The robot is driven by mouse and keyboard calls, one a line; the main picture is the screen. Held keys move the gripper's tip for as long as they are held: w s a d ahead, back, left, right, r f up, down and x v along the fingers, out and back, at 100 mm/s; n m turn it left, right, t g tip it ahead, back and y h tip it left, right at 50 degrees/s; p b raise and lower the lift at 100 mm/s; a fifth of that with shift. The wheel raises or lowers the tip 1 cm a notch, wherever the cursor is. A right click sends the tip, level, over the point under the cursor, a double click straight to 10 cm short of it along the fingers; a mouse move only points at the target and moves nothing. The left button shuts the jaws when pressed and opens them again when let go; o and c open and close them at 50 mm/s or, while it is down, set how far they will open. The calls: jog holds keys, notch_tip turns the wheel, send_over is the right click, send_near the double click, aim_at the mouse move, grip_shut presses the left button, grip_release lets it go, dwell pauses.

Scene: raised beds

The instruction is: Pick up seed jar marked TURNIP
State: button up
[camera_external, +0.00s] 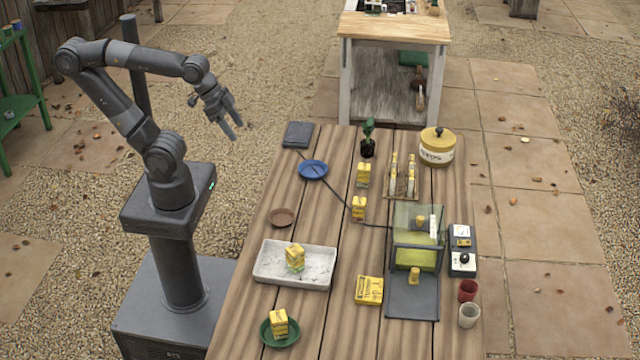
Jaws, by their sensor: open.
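No TURNIP label is readable at this size, so I cannot tell which container is the turnip jar. Small yellow block-shaped containers stand on the table: one behind (363,175), one nearer the middle (358,208), one in the white tray (295,259), and one on the green plate (280,323). A round yellow lidded canister (437,150) at the back right bears dark lettering that I cannot read surely. My gripper (235,128) is open and empty, in the air left of the table's far end, apart from everything.
The wooden table (245,318) holds a white tray (262,276), green plate (266,336), blue plate (313,170), brown saucer (282,217), bottle rack, potted plant (368,145) and flat yellow box (368,290). A clear-walled case (405,215) with a grey base stands right. A dark cable crosses the table.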

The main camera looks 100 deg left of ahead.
jog(key=shift+o, duration=0.4)
jog(key=m+g, duration=0.1)
jog(key=g, duration=0.5)
send_over(359, 209)
jog(key=a, duration=0.2)
notch_tip(359, 209, down, 17)
jog(key=shift+w+a+r, duration=0.1)
jog(key=shift+r, duration=0.1)
notch_tip(359, 209, down, 6)
jog(key=shift+w+r, duration=0.1)
jog(key=shift+r, duration=0.15)
jog(key=shift+s+f, duration=0.15)
jog(key=shift+f, duration=1.25)
jog(key=shift+s+f, duration=0.15)
jog(key=shift+f, duration=1.25)
jog(key=shift+c, duration=0.5)
